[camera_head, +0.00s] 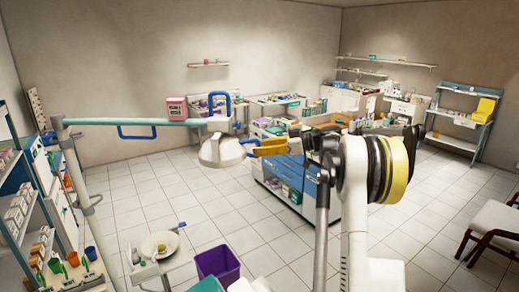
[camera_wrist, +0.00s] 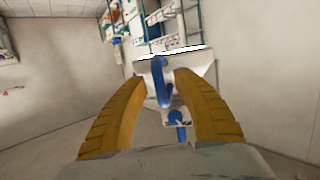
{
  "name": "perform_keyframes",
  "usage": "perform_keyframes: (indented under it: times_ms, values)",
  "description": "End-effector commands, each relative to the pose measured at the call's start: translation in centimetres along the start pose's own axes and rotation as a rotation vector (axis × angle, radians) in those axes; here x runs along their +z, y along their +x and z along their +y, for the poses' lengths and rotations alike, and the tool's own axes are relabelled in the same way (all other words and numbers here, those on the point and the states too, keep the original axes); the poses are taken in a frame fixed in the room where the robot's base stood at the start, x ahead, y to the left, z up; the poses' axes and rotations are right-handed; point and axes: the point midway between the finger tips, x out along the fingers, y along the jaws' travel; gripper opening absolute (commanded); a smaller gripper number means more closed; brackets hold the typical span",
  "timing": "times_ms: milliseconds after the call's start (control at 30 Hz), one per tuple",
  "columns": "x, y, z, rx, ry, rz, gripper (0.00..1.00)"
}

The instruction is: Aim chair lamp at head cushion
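The chair lamp has a white domed head (camera_head: 222,152) hanging from the end of a teal arm (camera_head: 150,121) left of centre. A blue handle (camera_wrist: 163,88) sticks out from the lamp's white body in the wrist view. My gripper (camera_head: 257,149) is at the right side of the lamp head, its yellow fingers pointing left. In the wrist view my gripper (camera_wrist: 160,82) is open, with the blue handle between its fingertips and gaps visible on both sides. I cannot make out the head cushion for certain; a teal piece (camera_head: 206,285) is cut off at the bottom edge.
A white tray (camera_head: 158,268) with a bowl stands lower left, beside a purple bin (camera_head: 218,265). A supply shelf (camera_head: 25,190) lines the left wall. Blue-fronted cabinets (camera_head: 290,180) stand behind my arm. Tiled floor is free between them; a chair (camera_head: 495,228) stands far right.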

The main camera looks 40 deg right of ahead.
Motion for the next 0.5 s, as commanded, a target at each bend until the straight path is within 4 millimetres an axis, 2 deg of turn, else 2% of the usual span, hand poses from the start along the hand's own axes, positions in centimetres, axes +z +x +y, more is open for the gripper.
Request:
perform_keyframes:
  times_ms: [167,400,500]
  values:
    - [0.0,-2.7,0.1,0.004,0.001,0.000,0.35]
    - [0.0,-8.1,0.1,0.003,0.001,0.000,0.35]
    - [0.0,-9.8,0.1,0.002,0.001,0.000,0.35]
